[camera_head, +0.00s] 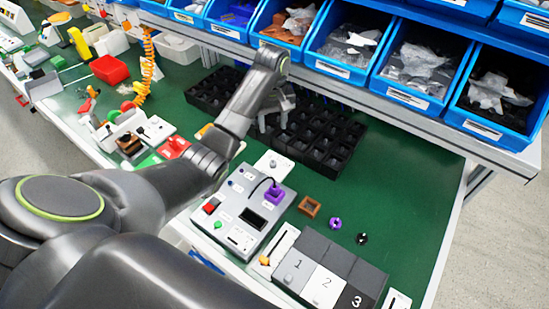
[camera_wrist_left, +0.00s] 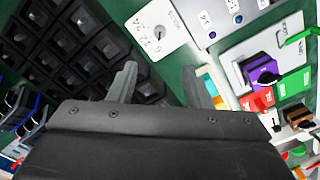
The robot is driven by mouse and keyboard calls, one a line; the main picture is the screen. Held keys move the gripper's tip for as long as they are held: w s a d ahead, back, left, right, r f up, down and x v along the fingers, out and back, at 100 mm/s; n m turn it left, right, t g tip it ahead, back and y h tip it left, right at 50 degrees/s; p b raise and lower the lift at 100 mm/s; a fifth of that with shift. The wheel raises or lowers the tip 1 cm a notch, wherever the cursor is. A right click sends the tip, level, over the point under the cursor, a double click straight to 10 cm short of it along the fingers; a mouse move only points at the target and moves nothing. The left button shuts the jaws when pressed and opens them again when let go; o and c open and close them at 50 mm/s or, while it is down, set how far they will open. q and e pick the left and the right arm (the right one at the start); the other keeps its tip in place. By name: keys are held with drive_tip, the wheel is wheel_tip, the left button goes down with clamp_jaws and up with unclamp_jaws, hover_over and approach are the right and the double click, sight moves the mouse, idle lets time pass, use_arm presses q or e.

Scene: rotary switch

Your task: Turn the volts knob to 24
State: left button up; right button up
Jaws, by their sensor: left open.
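A white square plate (camera_wrist_left: 152,38) with a small round grey knob (camera_wrist_left: 158,29) lies on the green bench top. Printed numbers sit around the knob; they look like 0, 12 and 24, but which one it points to is too small to tell. In the head view the plate (camera_head: 273,166) lies just behind the grey control box. My left gripper (camera_head: 275,120) is open and empty, over the black compartment tray, beyond the plate. In the wrist view its fingers (camera_wrist_left: 158,88) are spread below the plate and apart from the knob. My right gripper is not in view.
The grey control box (camera_head: 228,200) with a purple part stands in front of the plate. The black tray (camera_head: 338,147) lies behind it. Blue bins (camera_head: 408,71) hang above at the back. Numbered grey and white blocks (camera_head: 324,284) stand at the front right. Green bench is clear farther right.

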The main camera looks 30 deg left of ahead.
sight(273, 162)
use_arm(q)
wheel_tip(273, 162, down, 17)
drive_tip(key=shift+b, duration=0.45)
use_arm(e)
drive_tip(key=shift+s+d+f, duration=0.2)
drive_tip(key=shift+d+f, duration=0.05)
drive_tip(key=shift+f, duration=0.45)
use_arm(q)
clamp_jaws()
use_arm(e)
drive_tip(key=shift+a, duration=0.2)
